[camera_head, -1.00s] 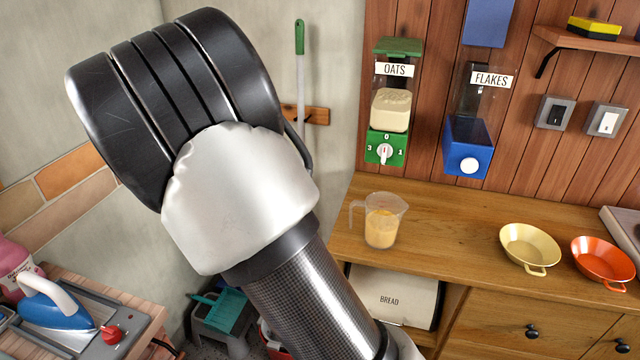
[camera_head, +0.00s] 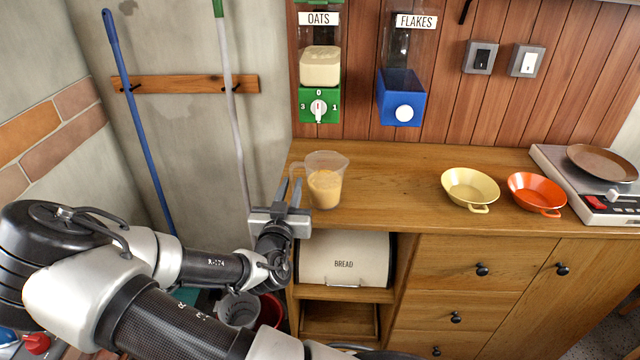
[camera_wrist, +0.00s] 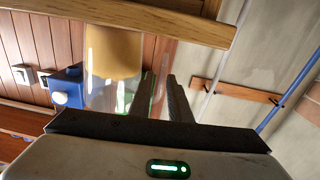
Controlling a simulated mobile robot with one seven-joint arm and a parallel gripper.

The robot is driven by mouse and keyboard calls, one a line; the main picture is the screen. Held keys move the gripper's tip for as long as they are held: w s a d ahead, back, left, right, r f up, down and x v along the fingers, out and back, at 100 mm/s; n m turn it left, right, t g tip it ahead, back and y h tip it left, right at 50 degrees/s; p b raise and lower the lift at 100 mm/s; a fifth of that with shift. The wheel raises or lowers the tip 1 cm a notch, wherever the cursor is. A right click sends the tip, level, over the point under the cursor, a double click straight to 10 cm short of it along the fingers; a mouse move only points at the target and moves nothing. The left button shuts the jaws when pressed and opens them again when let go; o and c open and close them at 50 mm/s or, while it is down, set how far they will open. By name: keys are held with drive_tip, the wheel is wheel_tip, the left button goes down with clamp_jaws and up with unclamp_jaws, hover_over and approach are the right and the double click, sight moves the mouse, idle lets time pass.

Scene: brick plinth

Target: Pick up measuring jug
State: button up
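The measuring jug (camera_head: 325,182) is clear and holds a yellow-orange liquid. It stands upright on the wooden counter near its left end, its handle pointing left. In the wrist view the jug (camera_wrist: 112,62) looks upside down, its base behind the counter edge. My gripper (camera_head: 289,187) is at the jug's left side, by the handle, with its two fingers pointing up and apart. In the wrist view the fingers (camera_wrist: 163,98) show a narrow gap, with clear jug material in or behind it. Contact with the handle cannot be made out.
The counter (camera_head: 400,185) also bears a yellow pan (camera_head: 470,187), an orange pan (camera_head: 537,193) and a scale (camera_head: 600,190) with a brown dish. Oats (camera_head: 319,70) and flakes (camera_head: 402,95) dispensers hang behind. A bread bin (camera_head: 345,260) sits below the counter. Poles hang at left.

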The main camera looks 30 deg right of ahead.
drive_tip(key=x, duration=0.7)
drive_tip(key=shift+w+f, duration=0.15)
drive_tip(key=shift+f, duration=0.1)
drive_tip(key=shift+c, duration=0.4)
clamp_jaws()
